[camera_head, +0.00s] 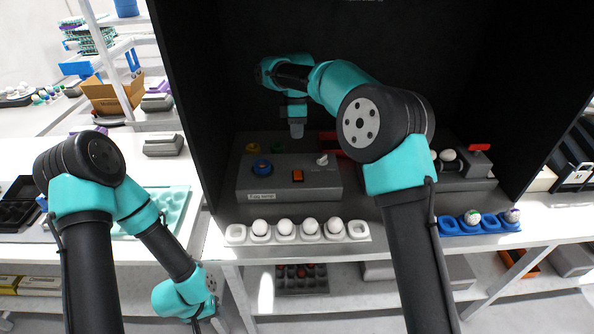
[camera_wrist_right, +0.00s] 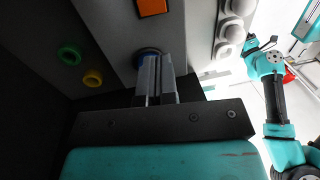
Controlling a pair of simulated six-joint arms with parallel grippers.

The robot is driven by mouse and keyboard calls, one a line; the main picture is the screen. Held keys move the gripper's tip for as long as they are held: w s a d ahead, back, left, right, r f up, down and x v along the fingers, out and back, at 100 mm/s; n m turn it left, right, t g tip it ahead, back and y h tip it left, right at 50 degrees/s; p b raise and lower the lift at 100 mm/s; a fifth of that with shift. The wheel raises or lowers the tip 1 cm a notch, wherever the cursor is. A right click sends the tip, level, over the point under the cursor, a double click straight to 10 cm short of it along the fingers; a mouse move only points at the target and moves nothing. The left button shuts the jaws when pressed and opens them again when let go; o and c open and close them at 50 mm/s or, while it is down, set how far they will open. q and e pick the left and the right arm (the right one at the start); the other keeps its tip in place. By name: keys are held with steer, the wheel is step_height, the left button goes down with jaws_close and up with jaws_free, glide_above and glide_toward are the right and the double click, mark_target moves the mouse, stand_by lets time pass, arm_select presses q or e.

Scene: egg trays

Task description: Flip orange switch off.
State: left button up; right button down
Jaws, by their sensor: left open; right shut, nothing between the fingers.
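My right gripper (camera_head: 297,133) points down above the box, behind the switch in the head view.
Yellow (camera_head: 252,148) and green buttons and a white toggle (camera_head: 322,160) are also on the box. A white egg rack (camera_head: 236,234) with several eggs stands in front. A blue egg tray (camera_head: 447,226) is at right. Black walls (camera_head: 210,90) enclose the space.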

mark_target(297, 176)
steer(key=f, duration=0.4)
steer(key=s+f, duration=0.1)
steer(key=f, duration=0.4)
steer(key=s+f, duration=0.1)
steer(key=f, duration=0.4)
